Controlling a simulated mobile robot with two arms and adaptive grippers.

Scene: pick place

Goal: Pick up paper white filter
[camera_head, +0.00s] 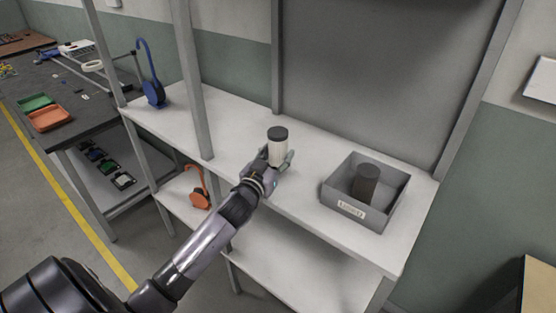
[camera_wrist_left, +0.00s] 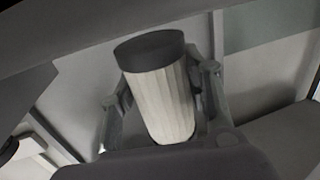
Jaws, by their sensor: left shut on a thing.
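The white paper filter (camera_head: 278,152) is a pleated white cylinder with a dark cap, standing roughly upright at the white shelf. My left gripper (camera_head: 274,160) is shut on it, with a finger on each side. In the left wrist view the filter (camera_wrist_left: 162,98) sits between the two fingers of my left gripper (camera_wrist_left: 160,95), its dark cap toward the top. Its lower end is hidden behind the gripper body. I cannot tell whether its base touches the shelf. My right gripper is not in view.
A grey labelled box (camera_head: 398,196) holding a dark cylinder (camera_head: 366,182) stands to the right on the white shelf (camera_head: 308,207). A grey upright post (camera_head: 190,80) rises left of my gripper.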

